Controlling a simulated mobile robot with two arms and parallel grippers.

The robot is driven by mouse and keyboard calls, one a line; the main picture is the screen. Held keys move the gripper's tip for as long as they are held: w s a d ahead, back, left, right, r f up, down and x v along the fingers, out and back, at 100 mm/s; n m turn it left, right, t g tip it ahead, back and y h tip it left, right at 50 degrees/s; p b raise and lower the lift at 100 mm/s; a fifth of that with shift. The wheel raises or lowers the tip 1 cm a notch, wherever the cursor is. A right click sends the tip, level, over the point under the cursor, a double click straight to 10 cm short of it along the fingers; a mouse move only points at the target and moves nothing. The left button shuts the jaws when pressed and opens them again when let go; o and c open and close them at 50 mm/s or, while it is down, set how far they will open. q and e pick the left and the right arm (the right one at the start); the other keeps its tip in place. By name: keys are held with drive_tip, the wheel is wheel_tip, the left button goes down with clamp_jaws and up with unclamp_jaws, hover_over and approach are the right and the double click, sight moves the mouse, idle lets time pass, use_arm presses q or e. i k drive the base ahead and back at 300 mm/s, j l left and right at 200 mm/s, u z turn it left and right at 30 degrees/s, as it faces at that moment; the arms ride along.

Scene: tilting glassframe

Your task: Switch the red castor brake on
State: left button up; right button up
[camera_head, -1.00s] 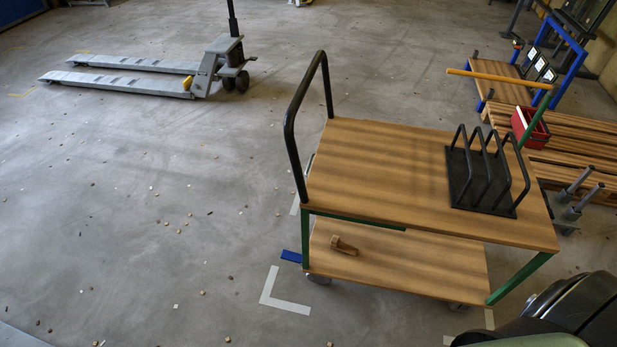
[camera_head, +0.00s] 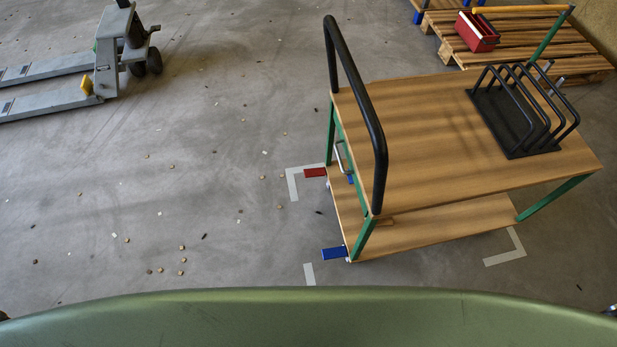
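The red castor brake (camera_head: 315,172) is a small flat pedal sticking out to the left at the far left corner of a two-shelf wooden trolley (camera_head: 430,130). A matching blue brake pedal (camera_head: 333,253) sticks out at the near left corner. The castor wheels themselves are mostly hidden under the lower shelf. I cannot tell from here whether either pedal is up or down. The trolley has green legs and a black push handle (camera_head: 378,130) on its left side. Neither gripper shows in the head view.
A black rack (camera_head: 515,115) stands on the trolley top. White corner marks (camera_head: 292,184) lie on the floor around the trolley. A grey pallet jack (camera_head: 118,60) stands at the upper left. Pallets with a red crate (camera_head: 477,32) are at the upper right. Floor left of the trolley is open, with scattered small bits.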

sight(308, 172)
drive_tip(key=i+j+z, duration=0.1)
drive_tip(key=j, duration=0.2)
drive_tip(key=i+j+z, duration=0.1)
drive_tip(key=j, duration=0.2)
drive_tip(key=i+j, duration=0.3)
drive_tip(key=i+j+z, duration=0.1)
drive_tip(key=i+j, duration=0.2)
drive_tip(key=j, duration=0.25)
